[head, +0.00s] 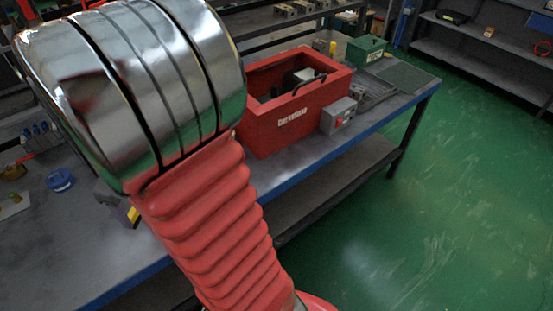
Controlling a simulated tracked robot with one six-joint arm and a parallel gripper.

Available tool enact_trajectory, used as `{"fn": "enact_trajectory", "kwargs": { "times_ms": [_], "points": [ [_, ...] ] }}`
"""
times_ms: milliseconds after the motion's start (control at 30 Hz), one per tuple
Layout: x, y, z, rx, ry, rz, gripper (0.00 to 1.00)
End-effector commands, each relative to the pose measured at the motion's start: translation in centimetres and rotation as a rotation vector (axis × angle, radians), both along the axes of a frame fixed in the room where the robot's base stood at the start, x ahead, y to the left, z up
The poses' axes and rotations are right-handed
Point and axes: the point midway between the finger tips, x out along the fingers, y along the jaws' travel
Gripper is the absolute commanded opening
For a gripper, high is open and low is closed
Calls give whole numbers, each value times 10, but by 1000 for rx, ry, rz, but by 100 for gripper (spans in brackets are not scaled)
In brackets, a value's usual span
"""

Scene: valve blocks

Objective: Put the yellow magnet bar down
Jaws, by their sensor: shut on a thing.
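My arm, a large polished metal joint above a red ribbed sleeve, fills the left and middle of the head view. My gripper cannot be made out; the arm covers the area where it could be. A small grey and black piece with a yellow patch (133,214) shows at the left edge of the red sleeve, over or on the bench. It is partly hidden, and I cannot tell whether it is the yellow magnet bar. No other part of the bar can be made out.
The grey workbench (60,255) has a blue front edge. A red open box (270,130) with a grey switch box (338,115) stands on it. A green box (366,50) is farther back. A blue item (60,180) lies left. Bare bench shows at lower left; green floor (440,190) right.

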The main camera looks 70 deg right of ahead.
Motion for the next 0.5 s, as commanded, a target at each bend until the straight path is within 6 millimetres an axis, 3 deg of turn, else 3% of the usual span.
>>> {"fn": "enact_trajectory", "kwargs": {
  "times_ms": [200,500],
  "points": [
    [60,48,-3,-2,1,-37,36],
    [125,128,-11,-2,-4,-103,36]
  ]
}}
